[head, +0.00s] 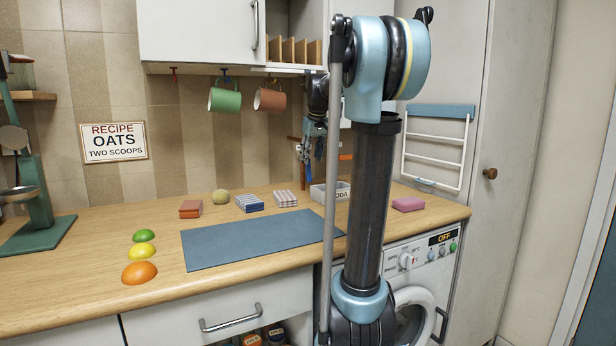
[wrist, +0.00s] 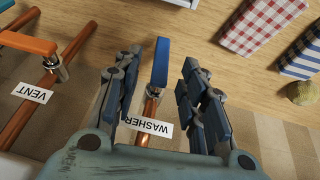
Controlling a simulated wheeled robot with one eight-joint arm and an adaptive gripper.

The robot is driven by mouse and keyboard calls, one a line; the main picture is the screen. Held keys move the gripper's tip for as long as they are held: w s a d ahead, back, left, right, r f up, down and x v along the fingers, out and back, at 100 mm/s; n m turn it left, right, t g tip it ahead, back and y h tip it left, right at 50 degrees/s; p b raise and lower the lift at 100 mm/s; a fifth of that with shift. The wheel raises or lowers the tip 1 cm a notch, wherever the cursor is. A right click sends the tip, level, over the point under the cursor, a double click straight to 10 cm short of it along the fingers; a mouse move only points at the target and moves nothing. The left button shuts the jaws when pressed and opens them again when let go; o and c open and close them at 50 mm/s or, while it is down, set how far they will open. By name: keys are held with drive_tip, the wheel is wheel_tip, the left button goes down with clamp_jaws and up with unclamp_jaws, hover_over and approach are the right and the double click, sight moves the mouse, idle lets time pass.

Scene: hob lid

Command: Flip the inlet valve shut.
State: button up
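A blue valve lever (wrist: 160,62) stands on a copper pipe behind a tag reading "WASHER" (wrist: 148,127). It points roughly along the pipe. No tag reading "inlet" shows. My gripper (wrist: 163,72) is open, with one finger on each side of the blue lever and visible gaps between them; I see no contact.
Left of the blue lever in the wrist view, an orange lever (wrist: 27,43) sits on another copper pipe tagged "VENT" (wrist: 33,92). A white soda box (head: 322,194) and pink sponge (head: 408,204) stand near the arm.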

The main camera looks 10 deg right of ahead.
sight(309, 171)
drive_tip(key=x, duration=0.9)
drive_tip(key=shift+a, duration=0.2)
clamp_jaws()
